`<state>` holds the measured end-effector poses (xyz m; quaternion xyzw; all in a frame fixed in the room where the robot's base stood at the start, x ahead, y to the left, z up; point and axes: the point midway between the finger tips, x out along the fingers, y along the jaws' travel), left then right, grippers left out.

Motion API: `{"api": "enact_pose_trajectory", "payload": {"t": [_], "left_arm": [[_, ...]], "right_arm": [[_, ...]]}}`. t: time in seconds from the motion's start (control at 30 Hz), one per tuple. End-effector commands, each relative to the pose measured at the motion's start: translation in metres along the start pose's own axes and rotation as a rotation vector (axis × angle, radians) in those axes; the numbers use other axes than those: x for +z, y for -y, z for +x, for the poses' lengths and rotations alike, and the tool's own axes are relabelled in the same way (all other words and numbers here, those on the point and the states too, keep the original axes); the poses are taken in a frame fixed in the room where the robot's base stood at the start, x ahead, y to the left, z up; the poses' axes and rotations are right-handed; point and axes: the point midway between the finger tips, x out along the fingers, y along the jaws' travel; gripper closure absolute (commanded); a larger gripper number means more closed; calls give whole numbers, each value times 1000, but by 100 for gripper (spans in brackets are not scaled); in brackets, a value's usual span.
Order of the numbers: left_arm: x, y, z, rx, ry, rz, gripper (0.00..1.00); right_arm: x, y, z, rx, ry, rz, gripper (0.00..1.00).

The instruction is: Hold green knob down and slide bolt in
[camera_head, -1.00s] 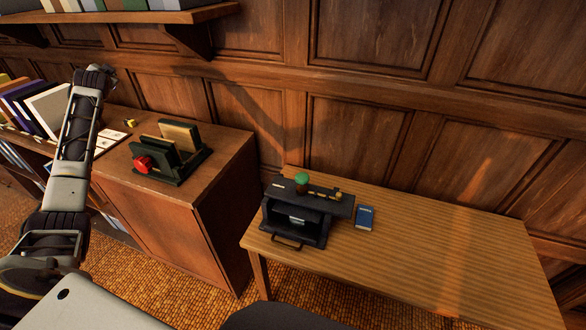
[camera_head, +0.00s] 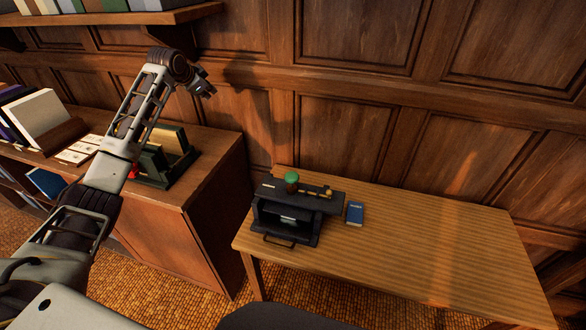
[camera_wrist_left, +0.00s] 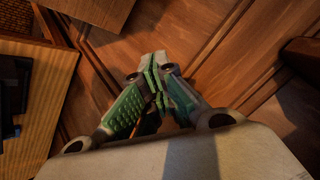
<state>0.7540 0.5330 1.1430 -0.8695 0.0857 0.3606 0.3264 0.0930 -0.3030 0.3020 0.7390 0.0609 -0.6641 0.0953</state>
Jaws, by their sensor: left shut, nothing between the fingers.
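The green knob (camera_head: 292,178) stands on top of a dark box-like device (camera_head: 270,235) near the left end of the light wooden table. A small brass-coloured bolt (camera_head: 326,192) lies on the device's top plate, right of the knob. My left gripper (camera_head: 208,92) is raised in front of the wall panels, up and to the left of the device, and apart from it. In the left wrist view its fingers (camera_wrist_left: 155,85) are together with nothing between them. The device shows only partly as a dark shape (camera_wrist_left: 12,85) at that view's left edge. My right gripper is out of view.
A blue booklet (camera_head: 355,212) lies right of the device. The table's right part (camera_head: 450,250) is clear. A brown cabinet (camera_head: 175,235) stands left of the table, with a dark green rack (camera_head: 185,160) on top, partly behind my left arm. Panelled wall rises behind.

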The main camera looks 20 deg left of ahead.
Motion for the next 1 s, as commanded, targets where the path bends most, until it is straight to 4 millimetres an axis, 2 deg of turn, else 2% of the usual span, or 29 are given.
{"api": "enact_pose_trajectory", "payload": {"t": [0.03, 0.2, 0.5, 0.7, 1.0], "left_arm": [[-14, -16, -2, 39, -5, 27, 100], [-50, -69, -7, 177, -6, 120, 100], [-97, -163, -32, 410, 9, 318, 100], [-116, -220, -57, 556, 35, 467, 100], [-124, -289, -98, 750, 96, 696, 100]], "right_arm": [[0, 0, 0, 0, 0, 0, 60], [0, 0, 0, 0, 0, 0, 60], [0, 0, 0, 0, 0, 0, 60], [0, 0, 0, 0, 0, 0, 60], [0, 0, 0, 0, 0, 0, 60]]}}
